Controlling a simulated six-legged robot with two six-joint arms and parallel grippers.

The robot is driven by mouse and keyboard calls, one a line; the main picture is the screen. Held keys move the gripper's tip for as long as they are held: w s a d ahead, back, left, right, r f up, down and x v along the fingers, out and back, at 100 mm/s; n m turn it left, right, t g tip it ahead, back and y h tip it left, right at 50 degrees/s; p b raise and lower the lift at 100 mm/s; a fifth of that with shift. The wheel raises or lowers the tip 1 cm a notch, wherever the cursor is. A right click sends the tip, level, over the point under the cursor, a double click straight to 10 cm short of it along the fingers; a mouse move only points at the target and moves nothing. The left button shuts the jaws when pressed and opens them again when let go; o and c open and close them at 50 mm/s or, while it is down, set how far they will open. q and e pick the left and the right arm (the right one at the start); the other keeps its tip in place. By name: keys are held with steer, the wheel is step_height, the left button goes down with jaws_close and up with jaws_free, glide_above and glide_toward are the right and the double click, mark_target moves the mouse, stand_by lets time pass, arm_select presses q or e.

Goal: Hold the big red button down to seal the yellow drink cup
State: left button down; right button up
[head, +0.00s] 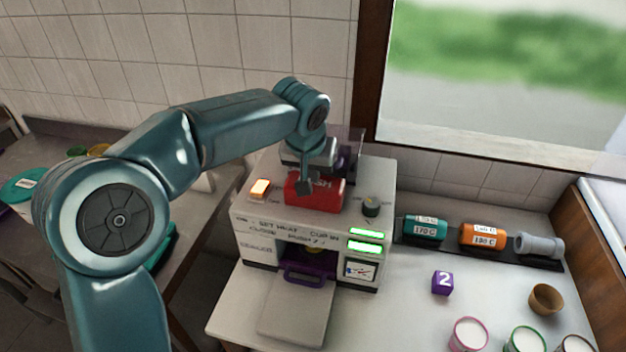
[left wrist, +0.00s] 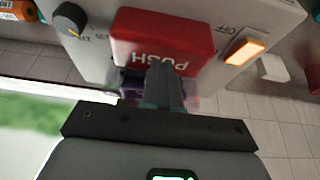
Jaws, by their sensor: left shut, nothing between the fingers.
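The big red button (head: 328,194) is on top of the white sealing machine (head: 262,228). In the left wrist view the red button (left wrist: 160,35) shows the word PUSH upside down. My left gripper (head: 304,187) points down at the button, its fingers closed with nothing between them. In the left wrist view the fingertips (left wrist: 163,68) overlap the button's lettered face. I cannot tell whether they press it. My right gripper is out of view.
A lit orange switch (head: 260,188) and a dark knob (head: 371,205) flank the button. Green displays (head: 366,240) glow on the front.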

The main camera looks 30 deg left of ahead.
mark_target(315, 204)
arm_select(q)
steer(key=shift+f, duration=0.1)
stand_by(0.5)
steer(key=shift+f+b, duration=1.5)
steer(key=shift+f, duration=0.2)
steer(key=shift+s+f, duration=0.1)
